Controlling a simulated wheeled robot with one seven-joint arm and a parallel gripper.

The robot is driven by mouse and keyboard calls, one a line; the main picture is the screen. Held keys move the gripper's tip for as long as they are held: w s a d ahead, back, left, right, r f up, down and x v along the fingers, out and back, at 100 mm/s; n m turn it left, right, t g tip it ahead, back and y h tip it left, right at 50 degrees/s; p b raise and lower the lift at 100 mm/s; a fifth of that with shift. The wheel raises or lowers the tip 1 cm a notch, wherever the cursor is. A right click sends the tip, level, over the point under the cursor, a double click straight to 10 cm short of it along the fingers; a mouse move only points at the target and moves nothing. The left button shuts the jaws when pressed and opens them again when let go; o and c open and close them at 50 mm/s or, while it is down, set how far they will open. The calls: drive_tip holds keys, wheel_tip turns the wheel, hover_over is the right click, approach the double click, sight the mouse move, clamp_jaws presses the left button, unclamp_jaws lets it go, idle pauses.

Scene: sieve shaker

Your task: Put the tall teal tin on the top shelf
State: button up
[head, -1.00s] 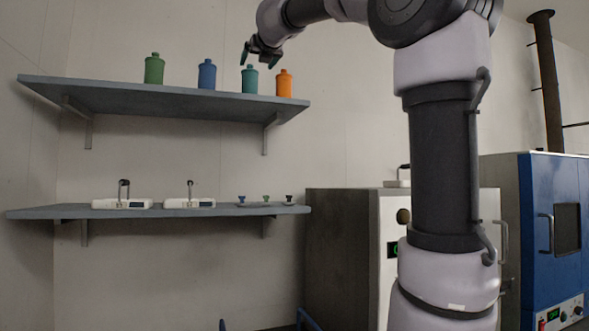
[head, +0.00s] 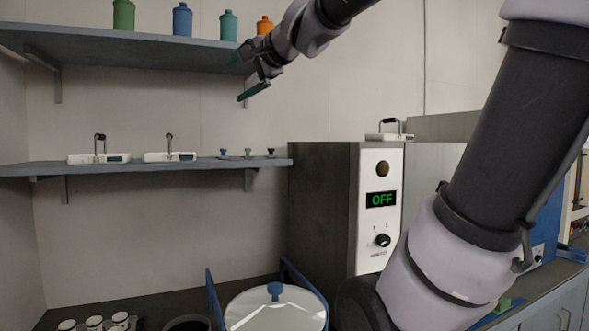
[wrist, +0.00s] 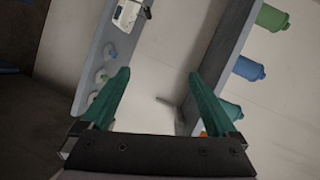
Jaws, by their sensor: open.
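The tall teal tin (head: 229,26) stands upright on the top shelf (head: 120,47), between a blue tin (head: 182,21) and an orange tin (head: 264,25). In the wrist view the teal tin (wrist: 233,111) is at the right, partly behind a finger. My gripper (head: 240,76) is open and empty, below and in front of the top shelf's right end, apart from the tin. Its two green fingers (wrist: 158,73) are spread wide in the wrist view, with bare wall between them.
A green tin (head: 123,15) stands at the shelf's left. The lower shelf (head: 130,170) holds two white scales (head: 98,157) and several small knobbed pieces. A cabinet (head: 380,200) reading OFF stands right of it. A round lidded vessel (head: 275,310) is below.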

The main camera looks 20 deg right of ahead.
drive_tip(key=s+d+f+n+g+h, duration=0.1)
drive_tip(key=s+f, duration=0.3)
drive_tip(key=f, duration=0.4)
drive_tip(key=s+d+f+n+g+h, duration=0.1)
drive_tip(key=s+d+f+n+g, duration=0.2)
drive_tip(key=f, duration=0.5)
drive_tip(key=s+d+f+n+g+h, duration=0.1)
drive_tip(key=s+d+f+n+g, duration=0.1)
drive_tip(key=s+f, duration=0.5)
drive_tip(key=shift+d+f+n+g+h, duration=0.3)
drive_tip(key=shift+d+f+g+h, duration=0.25)
drive_tip(key=shift+d, duration=0.4)
drive_tip(key=shift+r, duration=0.1)
